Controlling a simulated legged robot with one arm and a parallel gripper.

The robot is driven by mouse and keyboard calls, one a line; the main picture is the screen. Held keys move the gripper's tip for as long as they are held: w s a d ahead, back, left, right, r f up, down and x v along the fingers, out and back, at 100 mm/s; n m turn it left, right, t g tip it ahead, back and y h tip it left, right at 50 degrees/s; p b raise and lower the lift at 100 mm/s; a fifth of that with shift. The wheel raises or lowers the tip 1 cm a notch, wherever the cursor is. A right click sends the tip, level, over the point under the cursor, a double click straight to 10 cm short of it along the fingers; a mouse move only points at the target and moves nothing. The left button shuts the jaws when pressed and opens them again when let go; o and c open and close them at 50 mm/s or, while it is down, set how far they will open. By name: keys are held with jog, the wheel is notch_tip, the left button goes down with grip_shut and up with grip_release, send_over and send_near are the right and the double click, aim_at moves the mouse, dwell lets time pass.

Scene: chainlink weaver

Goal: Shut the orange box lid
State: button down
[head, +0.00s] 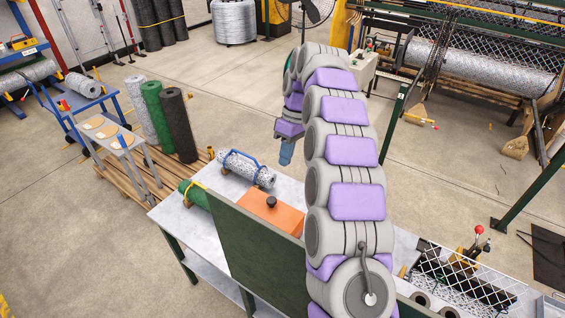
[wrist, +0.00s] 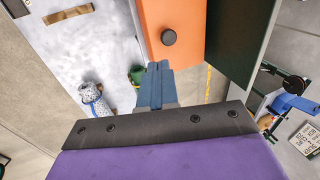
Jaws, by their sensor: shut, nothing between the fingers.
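The orange box (head: 286,217) sits on the grey workbench, behind the dark green panel. Its orange lid (wrist: 165,14) shows in the wrist view with a round black knob (wrist: 168,37), which also shows in the head view (head: 271,202). I cannot tell how far the lid stands open; the panel hides the box's near side. My gripper (head: 286,158) is above the bench, beyond the box and apart from it. In the wrist view its blue-grey fingers (wrist: 154,72) are together and empty, just below the lid's edge in the picture.
The green panel (head: 252,258) rises along the bench's near edge. A wire roll with a blue handle (head: 246,168) and a green roll (head: 194,192) lie on the bench (head: 177,221). Upright rolls (head: 178,122) stand behind on pallets. Wire mesh (head: 460,278) lies at the right.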

jog(key=p+v, duration=0.6)
jog(key=shift+r, duration=0.15)
jog(key=s+d+r+m+h, duration=0.1)
jog(key=s+r+m, duration=0.25)
jog(key=s, duration=0.65)
jog(key=s+d+r+m, duration=0.15)
jog(key=s+r, duration=0.25)
jog(key=s, duration=0.6)
jog(key=s+d+f+m+t+h, duration=0.1)
jog(key=s+d+f+m, duration=0.15)
jog(key=s, duration=1.05)
jog(key=s+d+f+m+h, duration=0.1)
jog(key=s+f+m, duration=0.25)
jog(key=s, duration=0.95)
notch_tip(320, 180, down, 27)
jog(key=b, duration=2.5)
jog(key=shift+w+d+r, duration=0.2)
jog(key=shift+w+d, duration=0.05)
jog(key=shift+w, duration=0.1)
